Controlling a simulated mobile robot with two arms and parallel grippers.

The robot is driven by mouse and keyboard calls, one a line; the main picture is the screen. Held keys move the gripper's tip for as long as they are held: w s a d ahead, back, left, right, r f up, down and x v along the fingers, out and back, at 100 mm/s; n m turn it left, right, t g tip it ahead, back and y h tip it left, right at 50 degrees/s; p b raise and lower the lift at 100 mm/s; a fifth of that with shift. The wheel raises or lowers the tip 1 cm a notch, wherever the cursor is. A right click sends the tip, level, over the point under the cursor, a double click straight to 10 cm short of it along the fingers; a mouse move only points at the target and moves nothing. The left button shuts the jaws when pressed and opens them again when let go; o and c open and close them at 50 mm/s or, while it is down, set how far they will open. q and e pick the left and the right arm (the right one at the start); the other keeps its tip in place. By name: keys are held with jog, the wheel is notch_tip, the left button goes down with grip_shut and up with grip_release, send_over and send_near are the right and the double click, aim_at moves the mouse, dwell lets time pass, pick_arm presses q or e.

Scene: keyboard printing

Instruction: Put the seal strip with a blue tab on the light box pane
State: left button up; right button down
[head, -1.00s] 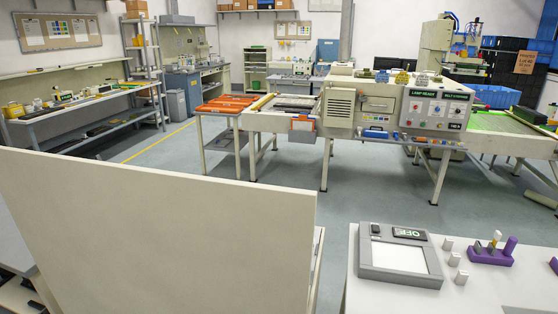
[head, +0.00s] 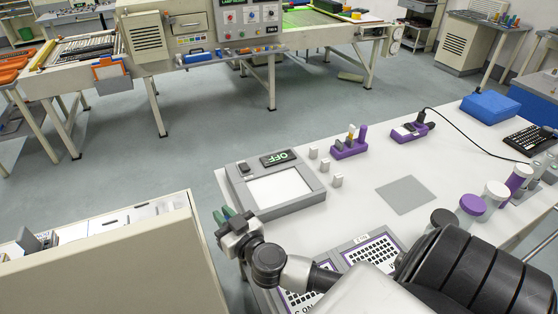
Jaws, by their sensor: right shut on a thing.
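The light box (head: 312,199) is a grey-framed unit at the near left of the white bench, with an OFF display on its back edge. Its white pane (head: 272,188) looks bare. My right gripper (head: 230,213) is at the bench's left edge, just in front of the light box's near left corner and apart from the pane. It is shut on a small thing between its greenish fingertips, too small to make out. No blue tab can be made out. My left gripper is not in view.
A purple holder (head: 350,147) with small upright pieces and several white blocks stand right of the light box. A grey square plate (head: 406,195), purple-capped jars (head: 482,199) and keyboard trays (head: 371,246) share the bench. A cream panel (head: 120,262) stands at left.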

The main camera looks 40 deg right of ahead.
jog(key=w+d+r+m+h+b, duration=0.1)
jog(key=w+d+r+m+h, duration=0.1)
jog(key=w+d, duration=0.8)
jog(key=w+d+r+m+h+b, duration=0.1)
jog(key=w+d+r+h, duration=0.15)
jog(key=w+d, duration=0.75)
jog(key=shift+g+h, duration=0.35)
jog(key=shift+g, duration=0.05)
jog(key=s+f+b, duration=0.1)
jog(key=s+f, duration=0.2)
jog(key=s+d+f+b, duration=0.1)
jog(key=s+f, duration=0.3)
jog(key=s+d+f+b, duration=0.1)
jog(key=s+f+b, duration=0.1)
jog(key=s+f, duration=0.1)
jog(key=shift+s+f, duration=0.4)
jog(key=shift+s, duration=0.35)
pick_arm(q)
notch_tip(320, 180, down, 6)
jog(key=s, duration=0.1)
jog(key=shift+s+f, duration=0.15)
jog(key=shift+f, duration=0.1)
pick_arm(e)
jog(key=shift+r, duration=0.1)
jog(key=c, duration=1.1)
grip_release()
